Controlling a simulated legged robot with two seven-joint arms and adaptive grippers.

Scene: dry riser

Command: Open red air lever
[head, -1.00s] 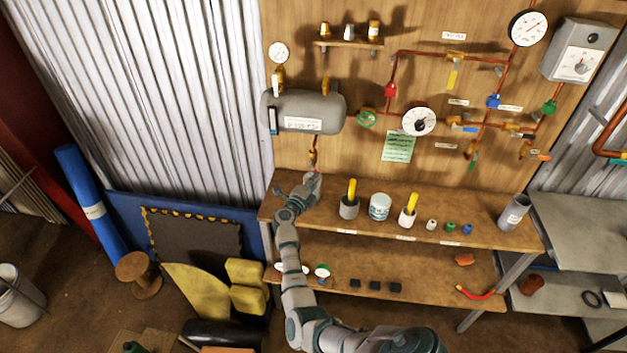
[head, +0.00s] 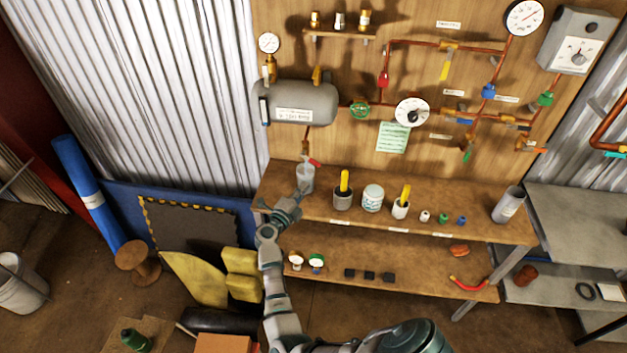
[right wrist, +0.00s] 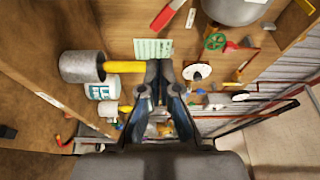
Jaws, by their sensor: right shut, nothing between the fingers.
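A red lever (head: 314,163) sits on the brass drain fitting under the grey air tank (head: 305,103), above the left end of the bench. It tilts down to the right. The right wrist view shows a red handle (right wrist: 166,15) at its top edge. My right gripper (head: 290,203) is below and left of the lever, over the bench's left end, apart from the lever. In the right wrist view its fingers (right wrist: 159,68) are together and empty, with the red handle beyond them. My left gripper is not in view.
Holders with yellow-handled tools (head: 343,200) and a white tub (head: 372,198) stand to the right on the bench. Another red valve handle (head: 384,80) is on the copper pipes above.

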